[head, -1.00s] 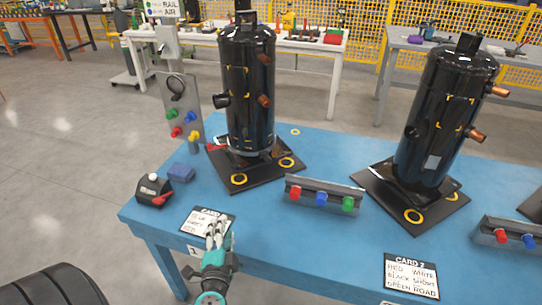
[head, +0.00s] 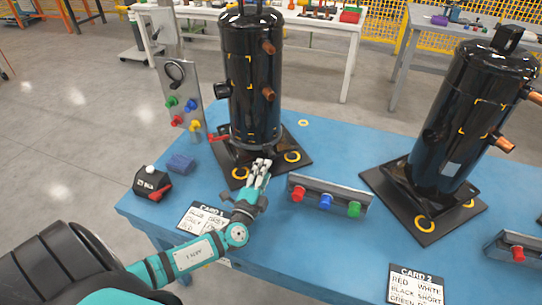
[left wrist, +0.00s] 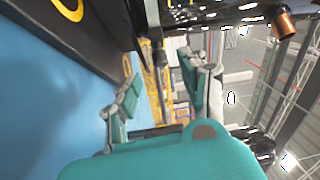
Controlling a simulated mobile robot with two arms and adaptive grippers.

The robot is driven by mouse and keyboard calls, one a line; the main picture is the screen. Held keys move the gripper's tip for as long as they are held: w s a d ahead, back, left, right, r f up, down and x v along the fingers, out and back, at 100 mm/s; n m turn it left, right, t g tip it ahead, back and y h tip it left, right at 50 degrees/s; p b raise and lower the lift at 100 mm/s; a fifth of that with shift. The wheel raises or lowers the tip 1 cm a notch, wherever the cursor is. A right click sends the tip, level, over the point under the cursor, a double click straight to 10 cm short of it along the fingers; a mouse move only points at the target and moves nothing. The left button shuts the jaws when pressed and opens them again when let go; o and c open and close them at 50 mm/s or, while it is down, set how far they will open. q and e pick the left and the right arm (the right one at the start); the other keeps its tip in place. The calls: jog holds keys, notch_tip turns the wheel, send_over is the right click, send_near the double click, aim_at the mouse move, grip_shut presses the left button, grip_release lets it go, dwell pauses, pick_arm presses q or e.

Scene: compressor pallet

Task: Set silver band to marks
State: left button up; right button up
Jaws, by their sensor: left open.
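The silver band (head: 256,140) is a thin grey ring around the foot of the left black compressor (head: 252,85). Yellow corner marks (head: 249,86) are higher on the compressor's body, above the band. My left gripper (head: 262,164) is just in front of the compressor's foot, below the band, over the black base plate (head: 222,155). In the left wrist view its fingers (left wrist: 160,82) are apart with nothing held between them. A narrow grey strip, perhaps the band, runs beyond the fingers there. My right gripper is in neither view.
A rail with red, blue and green knobs (head: 326,198) lies right of my gripper. A second compressor (head: 470,115) stands at the right.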

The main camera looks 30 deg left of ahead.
aim_at(271, 158)
pick_arm(q)
jog(key=x, duration=0.4)
jog(key=shift+w, duration=0.4)
jog(key=shift+w+a, duration=0.15)
jog(key=shift+w, duration=0.45)
jog(key=shift+w+a+r, duration=0.1)
grip_shut()
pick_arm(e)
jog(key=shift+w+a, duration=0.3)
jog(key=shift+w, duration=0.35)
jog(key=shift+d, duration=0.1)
